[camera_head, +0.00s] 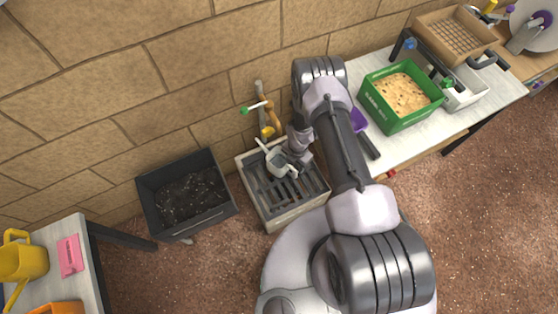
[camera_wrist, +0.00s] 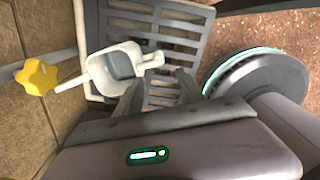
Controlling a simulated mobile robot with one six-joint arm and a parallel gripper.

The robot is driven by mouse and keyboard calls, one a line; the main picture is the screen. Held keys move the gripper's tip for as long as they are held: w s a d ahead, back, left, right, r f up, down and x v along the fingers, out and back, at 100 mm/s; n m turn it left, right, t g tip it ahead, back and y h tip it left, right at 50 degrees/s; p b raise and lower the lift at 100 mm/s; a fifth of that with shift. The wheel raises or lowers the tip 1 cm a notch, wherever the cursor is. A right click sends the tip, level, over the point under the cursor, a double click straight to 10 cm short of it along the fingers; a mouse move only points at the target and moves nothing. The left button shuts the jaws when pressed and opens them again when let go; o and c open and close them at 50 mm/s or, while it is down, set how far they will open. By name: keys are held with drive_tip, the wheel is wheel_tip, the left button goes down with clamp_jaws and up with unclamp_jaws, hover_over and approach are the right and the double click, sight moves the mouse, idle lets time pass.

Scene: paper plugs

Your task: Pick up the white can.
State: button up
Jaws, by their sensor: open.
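The white can (camera_head: 278,166) is a small watering can with a long thin spout, over the slatted grate of a low grey basin (camera_head: 296,219). In the wrist view the white can (camera_wrist: 112,68) shows its open top, its spout to the left and its handle on the right. My gripper (camera_head: 294,160) is at the can's right side in the head view. In the wrist view my gripper (camera_wrist: 158,80) is open, its two fingers apart, with the can's handle just beyond the fingertips. I cannot tell whether a finger touches the can.
A tap with a yellow knob (camera_wrist: 37,76) stands at the wall beside the basin. A dark soil box (camera_head: 186,196) is to the left. A table at right holds a green crate (camera_head: 400,96). A yellow watering can (camera_head: 22,258) stands on the left table.

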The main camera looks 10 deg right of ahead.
sight(295, 171)
wheel_tip(295, 171, down, 5)
drive_tip(key=shift+b, duration=0.8)
drive_tip(key=f+b, duration=0.2)
drive_tip(key=f, duration=0.1)
drive_tip(key=f+b, duration=0.1)
drive_tip(key=f, duration=0.1)
drive_tip(key=shift+w+d+f+b, duration=0.15)
drive_tip(key=shift+w+d+b, duration=0.1)
drive_tip(key=shift+b, duration=0.05)
drive_tip(key=shift+r, duration=0.2)
clamp_jaws()
